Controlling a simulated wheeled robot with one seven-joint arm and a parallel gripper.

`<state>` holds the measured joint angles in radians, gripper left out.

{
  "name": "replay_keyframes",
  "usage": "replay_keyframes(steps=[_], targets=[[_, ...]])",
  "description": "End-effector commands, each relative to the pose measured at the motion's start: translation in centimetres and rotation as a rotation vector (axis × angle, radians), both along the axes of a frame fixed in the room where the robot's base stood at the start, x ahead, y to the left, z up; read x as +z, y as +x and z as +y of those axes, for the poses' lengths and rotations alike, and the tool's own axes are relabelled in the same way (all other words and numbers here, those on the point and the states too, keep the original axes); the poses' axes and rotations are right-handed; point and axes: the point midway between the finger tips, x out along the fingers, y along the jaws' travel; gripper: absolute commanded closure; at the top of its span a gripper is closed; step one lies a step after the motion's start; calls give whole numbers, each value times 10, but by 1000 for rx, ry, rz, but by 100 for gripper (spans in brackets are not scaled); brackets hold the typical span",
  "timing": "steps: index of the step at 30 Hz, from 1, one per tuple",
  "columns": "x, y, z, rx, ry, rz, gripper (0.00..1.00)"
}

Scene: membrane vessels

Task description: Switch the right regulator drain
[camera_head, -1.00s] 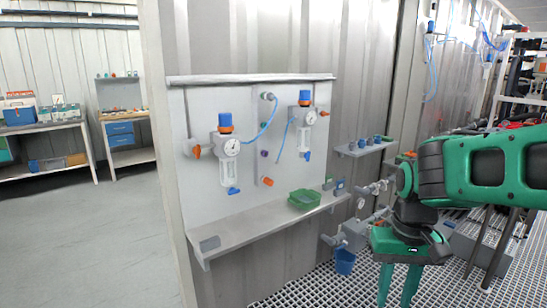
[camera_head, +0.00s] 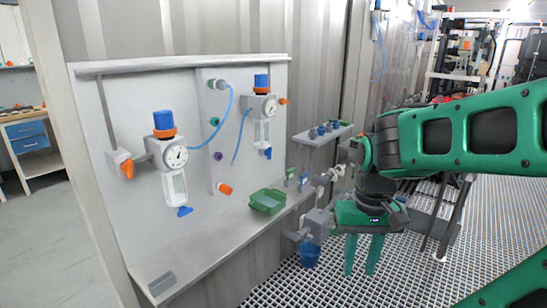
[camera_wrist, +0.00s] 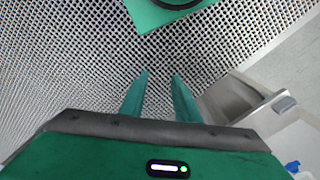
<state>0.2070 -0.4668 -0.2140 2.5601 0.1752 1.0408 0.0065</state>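The right regulator (camera_head: 262,103) hangs on the white wall panel, with a blue knob on top, a gauge and a clear bowl below. Its drain (camera_head: 267,153) is the small blue piece at the bowl's bottom. The left regulator (camera_head: 170,152) looks alike, with its own blue drain (camera_head: 184,211). My gripper (camera_head: 361,272) is right of the panel, pointing down over the grating, apart from both regulators. It is open and empty; in the wrist view its two green fingers (camera_wrist: 158,92) stand apart with only grating between them. The right drain cannot be made out in the wrist view.
A shelf (camera_head: 200,258) juts out under the panel and carries a green tray (camera_head: 267,201). A small shelf with blue-topped items (camera_head: 322,132), pipe valves (camera_head: 318,222) and a blue cup (camera_head: 310,255) lie between panel and gripper. The grating floor is open in front.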

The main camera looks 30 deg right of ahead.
Motion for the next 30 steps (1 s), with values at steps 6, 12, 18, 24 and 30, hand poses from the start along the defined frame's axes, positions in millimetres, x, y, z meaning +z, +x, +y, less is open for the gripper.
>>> replay_keyframes(steps=[6,12,18,24,30], targets=[[5,-4,-2,20,-4,-24,71],[2,61,-13,180,-17,-95,71],[-13,160,-21,417,0,-243,71],[-30,255,-25,611,46,-443,71],[-41,339,-31,735,92,-702,71]])
